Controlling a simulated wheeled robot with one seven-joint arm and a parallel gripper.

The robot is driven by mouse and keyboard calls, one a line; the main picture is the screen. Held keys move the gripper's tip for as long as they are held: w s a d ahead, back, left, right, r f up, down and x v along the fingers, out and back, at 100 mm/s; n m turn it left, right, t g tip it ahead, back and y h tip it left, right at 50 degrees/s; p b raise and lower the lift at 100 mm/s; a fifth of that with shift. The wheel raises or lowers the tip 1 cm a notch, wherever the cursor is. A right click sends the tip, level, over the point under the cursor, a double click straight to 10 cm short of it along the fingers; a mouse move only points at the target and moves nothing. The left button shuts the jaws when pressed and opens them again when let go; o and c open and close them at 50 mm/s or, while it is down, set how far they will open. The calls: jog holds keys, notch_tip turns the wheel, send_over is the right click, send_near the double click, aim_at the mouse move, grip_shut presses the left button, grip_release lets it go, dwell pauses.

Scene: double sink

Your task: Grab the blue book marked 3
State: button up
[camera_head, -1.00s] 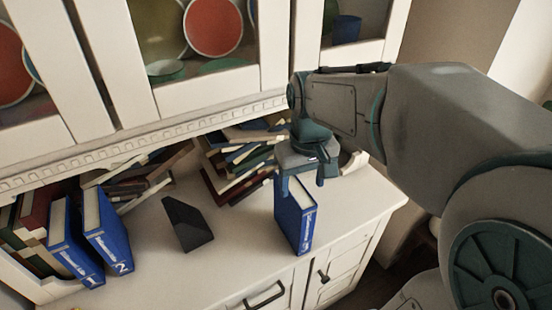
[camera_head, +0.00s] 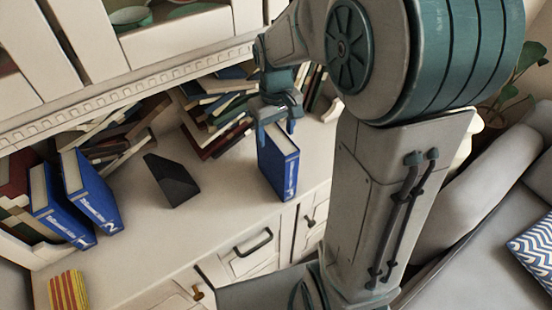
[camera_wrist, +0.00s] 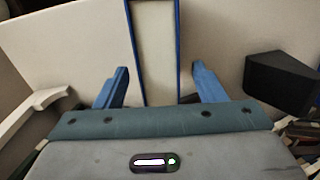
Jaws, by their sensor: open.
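A blue book (camera_head: 280,164) stands upright near the right end of the white cabinet top. Its spine faces the front and its number is too small to read here. My gripper (camera_head: 276,128) is above the book's top end, pointing down, with its fingers apart. In the wrist view, the book's pale page edge and blue covers (camera_wrist: 156,50) lie ahead between my two blue finger tips (camera_wrist: 160,84), with a gap on each side. I cannot tell from these frames whether the fingers touch the book.
Blue books marked 1 (camera_head: 60,208) and 2 (camera_head: 92,192) stand at the left. A black wedge-shaped block (camera_head: 170,180) sits between them and the upright book. Stacked books (camera_head: 212,112) lie behind. A striped item (camera_head: 68,291) lies front left.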

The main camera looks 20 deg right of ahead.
aim_at(276, 160)
notch_tip(276, 160, down, 5)
jog(key=shift+f+p, duration=0.1)
jog(key=shift+p, duration=0.2)
grip_shut()
